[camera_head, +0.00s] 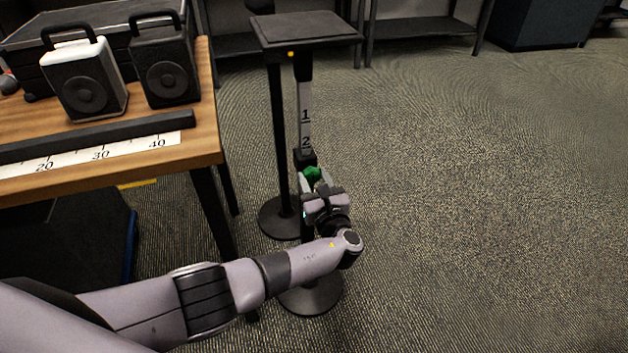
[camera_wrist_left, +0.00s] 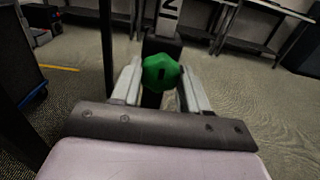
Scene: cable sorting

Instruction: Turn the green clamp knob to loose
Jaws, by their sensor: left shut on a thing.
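The green clamp knob (camera_head: 312,173) sits on the black clamp collar of a stand, just below the numbered strip (camera_head: 305,115) marked 1 and 2. My left gripper (camera_head: 316,186) reaches it from the front and is shut on it. In the left wrist view the knob (camera_wrist_left: 160,72) lies between the two grey fingers (camera_wrist_left: 160,88), with a dark upright slot mark on its face. My right gripper is not in view.
The stand has a black top plate (camera_head: 305,30) and round bases on the floor. At left a wooden table (camera_head: 205,125) holds two speakers (camera_head: 88,88) (camera_head: 165,75) and a ruler strip (camera_head: 100,154). The carpet to the right is clear.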

